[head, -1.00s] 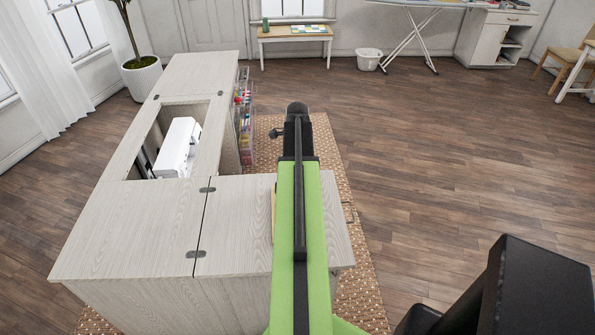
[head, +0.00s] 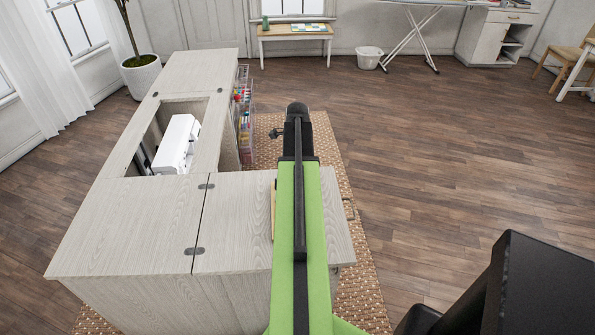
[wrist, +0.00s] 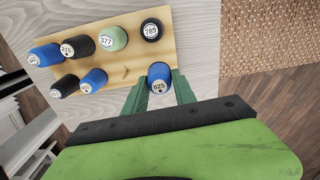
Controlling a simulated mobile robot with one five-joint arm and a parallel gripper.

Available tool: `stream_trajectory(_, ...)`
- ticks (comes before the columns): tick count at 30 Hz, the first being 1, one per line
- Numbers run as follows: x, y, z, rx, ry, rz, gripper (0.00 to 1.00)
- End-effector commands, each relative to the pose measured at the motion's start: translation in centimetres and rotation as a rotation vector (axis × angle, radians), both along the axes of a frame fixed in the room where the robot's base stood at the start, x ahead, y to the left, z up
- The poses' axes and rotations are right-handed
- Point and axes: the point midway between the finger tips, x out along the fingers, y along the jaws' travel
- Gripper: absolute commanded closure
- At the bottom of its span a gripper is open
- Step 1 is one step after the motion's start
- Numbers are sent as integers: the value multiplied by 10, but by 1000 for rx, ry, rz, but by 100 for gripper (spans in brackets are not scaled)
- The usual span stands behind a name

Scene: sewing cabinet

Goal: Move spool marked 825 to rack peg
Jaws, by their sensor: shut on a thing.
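The blue spool marked 825 (wrist: 158,71) is between the green fingers of my gripper (wrist: 160,81) in the wrist view, and the gripper is shut on it. Its white label faces the camera. The spool overlaps the lower right part of the light wooden rack (wrist: 135,54); I cannot tell whether it touches the board or sits on a peg. A short peg (wrist: 126,69) shows on the bare board left of the spool. In the head view my green arm hides the gripper's fingers, the spool and most of the rack.
Several other spools stand on the rack, including green 377 (wrist: 116,38), black 789 (wrist: 152,31) and black 215 (wrist: 73,47). The rack is on the pale cabinet top (head: 130,230). A white sewing machine (head: 177,145) sits in the cabinet opening. Wood floor right of the woven rug is clear.

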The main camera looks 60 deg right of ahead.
Motion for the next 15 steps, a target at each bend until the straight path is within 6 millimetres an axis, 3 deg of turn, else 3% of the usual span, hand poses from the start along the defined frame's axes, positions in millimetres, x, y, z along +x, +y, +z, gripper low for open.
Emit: stream_trajectory(15,0,0,-17,0,0,0,100)
